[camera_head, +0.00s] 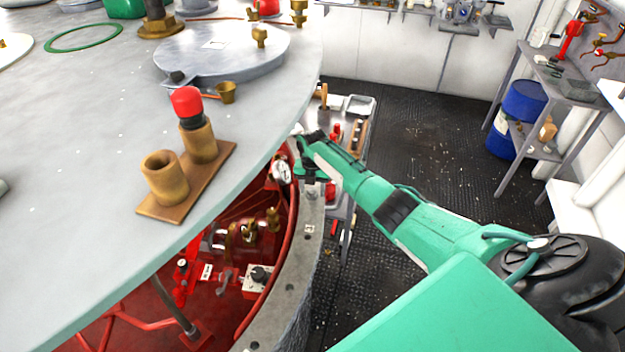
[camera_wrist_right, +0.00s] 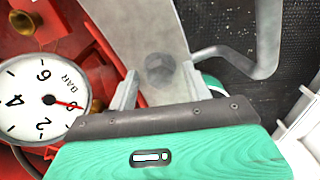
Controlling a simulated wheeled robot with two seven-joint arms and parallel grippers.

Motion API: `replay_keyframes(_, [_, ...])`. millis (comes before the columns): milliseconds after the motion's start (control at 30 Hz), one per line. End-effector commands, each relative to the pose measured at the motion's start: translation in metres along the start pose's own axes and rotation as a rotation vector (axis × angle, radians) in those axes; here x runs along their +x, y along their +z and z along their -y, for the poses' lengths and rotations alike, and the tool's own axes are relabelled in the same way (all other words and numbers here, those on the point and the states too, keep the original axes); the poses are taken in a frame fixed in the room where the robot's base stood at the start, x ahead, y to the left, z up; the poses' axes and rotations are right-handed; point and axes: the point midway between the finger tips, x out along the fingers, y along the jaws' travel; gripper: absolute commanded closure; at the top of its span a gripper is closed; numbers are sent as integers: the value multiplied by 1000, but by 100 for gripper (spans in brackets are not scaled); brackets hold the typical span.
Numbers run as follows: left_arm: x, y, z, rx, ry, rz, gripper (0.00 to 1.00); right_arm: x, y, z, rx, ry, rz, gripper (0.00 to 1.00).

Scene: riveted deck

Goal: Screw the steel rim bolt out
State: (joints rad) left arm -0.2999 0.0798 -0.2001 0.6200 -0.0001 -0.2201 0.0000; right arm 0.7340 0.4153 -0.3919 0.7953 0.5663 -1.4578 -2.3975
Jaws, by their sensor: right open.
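The steel rim bolt (camera_wrist_right: 160,68) has a grey hex head and sits on the pale grey rim (camera_wrist_right: 130,25) in the right wrist view. My right gripper (camera_wrist_right: 159,72) is open, with one finger on each side of the bolt head. I cannot tell whether the fingers touch it. In the head view my right gripper (camera_head: 308,172) is over the rim (camera_head: 288,290), beside the large grey deck plate. My left gripper is not in view.
A pressure gauge (camera_wrist_right: 42,100) is close left of the gripper. Red pipework and brass valves (camera_head: 250,230) lie below the deck plate (camera_head: 100,150). A trolley (camera_head: 358,105) stands behind the gripper. Black floor (camera_head: 420,130) is open to the right, before a blue drum (camera_head: 522,103).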

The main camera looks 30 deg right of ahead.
Motion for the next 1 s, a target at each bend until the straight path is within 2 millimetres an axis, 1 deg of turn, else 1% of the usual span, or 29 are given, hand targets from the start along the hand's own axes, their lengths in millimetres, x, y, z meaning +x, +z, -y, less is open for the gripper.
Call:
replay_keyframes(167, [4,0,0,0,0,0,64,-20,1,0,0,3,3,50])
replay_keyframes(267, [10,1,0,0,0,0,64,-39,2,0,-1,3,5,50])
replay_keyframes(500, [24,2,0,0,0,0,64,-93,2,0,-1,1,4,50])
replay_keyframes(633, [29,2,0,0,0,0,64,-114,1,0,0,0,1,50])
replay_keyframes(700, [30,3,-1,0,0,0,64,-123,1,0,0,0,1,50])
replay_keyframes(800, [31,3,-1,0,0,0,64,-130,0,1,0,-2,-2,50])
replay_keyframes(1000, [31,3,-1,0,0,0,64,-133,0,1,0,-2,-2,50])
